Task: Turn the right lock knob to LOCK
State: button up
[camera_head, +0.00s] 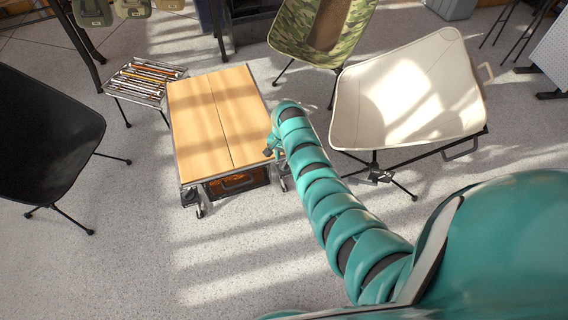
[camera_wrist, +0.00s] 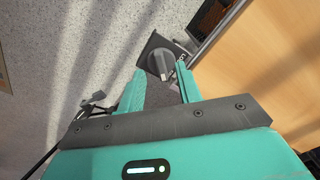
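The right lock knob (camera_wrist: 161,62) is a grey dial with a raised ridge on a dark square plate, seen in the wrist view at the table's corner. Its ridge runs nearly up and down in that picture. Small marks beside it are too small to read. My gripper (camera_wrist: 160,74) is open, with one teal finger to each side of the knob and the knob at or just beyond the fingertips; contact cannot be told. In the head view my gripper (camera_head: 271,146) is at the right front corner of the wood-topped table (camera_head: 213,115) and hides the right knob.
Another dark knob (camera_head: 190,196) shows at the table's left front corner. An orange-lit compartment (camera_head: 237,184) is under the front edge. A cream chair (camera_head: 408,95) stands close on the right, a camouflage chair (camera_head: 321,30) behind, a black chair (camera_head: 45,140) left. Floor in front is clear.

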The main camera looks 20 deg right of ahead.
aim_at(284, 165)
jog(key=shift+f+b, duration=0.4)
jog(key=shift+f, duration=1.6)
grip_shut()
